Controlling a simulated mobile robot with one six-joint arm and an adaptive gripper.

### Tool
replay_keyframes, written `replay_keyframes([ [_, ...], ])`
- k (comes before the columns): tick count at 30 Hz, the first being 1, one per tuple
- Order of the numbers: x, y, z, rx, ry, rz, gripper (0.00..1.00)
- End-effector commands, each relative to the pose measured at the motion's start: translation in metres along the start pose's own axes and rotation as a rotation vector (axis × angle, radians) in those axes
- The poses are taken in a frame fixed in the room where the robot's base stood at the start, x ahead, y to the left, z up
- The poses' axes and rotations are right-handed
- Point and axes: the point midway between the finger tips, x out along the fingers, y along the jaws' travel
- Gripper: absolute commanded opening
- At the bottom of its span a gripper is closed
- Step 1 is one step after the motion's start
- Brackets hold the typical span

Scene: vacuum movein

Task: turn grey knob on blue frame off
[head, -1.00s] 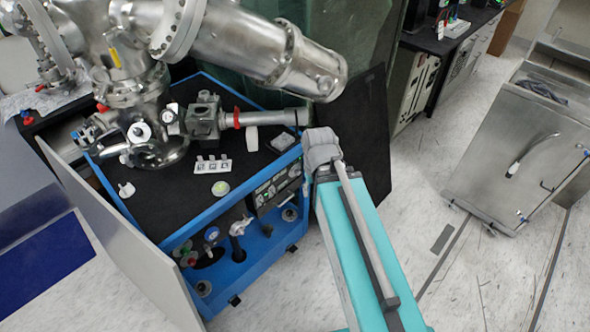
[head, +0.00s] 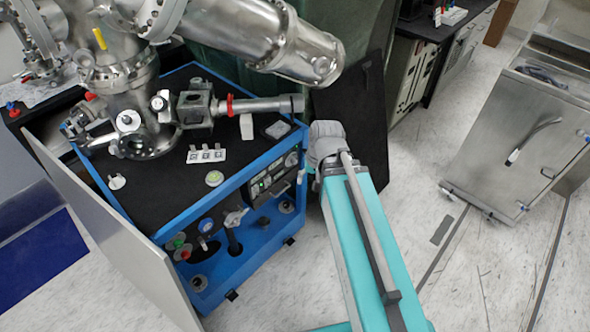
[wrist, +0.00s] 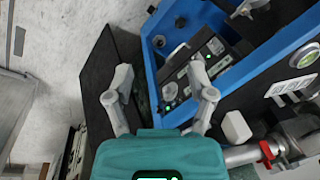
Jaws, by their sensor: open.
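The blue frame (head: 262,227) stands left of centre in the head view, its open front facing the lower right. A grey metal knob with a lever-like handle (head: 235,217) is at the middle of its front. My gripper (wrist: 160,70) is open and empty. I cannot tell its exact distance from the frame.
A black control box (head: 273,181) with green lights is in the frame's front, right of the lever knob. Coloured gauges and knobs (head: 205,226) are left of it. A white panel (head: 110,235) stands along the left side. A dark panel (head: 362,125) stands behind my arm.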

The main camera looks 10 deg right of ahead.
Motion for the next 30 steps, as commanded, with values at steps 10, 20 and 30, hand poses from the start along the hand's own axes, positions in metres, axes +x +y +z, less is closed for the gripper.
replay_keyframes([
  [10,0.069,-0.005,-0.025,0.286,0.045,-0.252,0.71],
  [20,0.113,-0.007,-0.052,0.569,0.049,-0.502,0.71],
  [30,0.148,0.001,-0.082,0.861,0.009,-0.767,0.71],
])
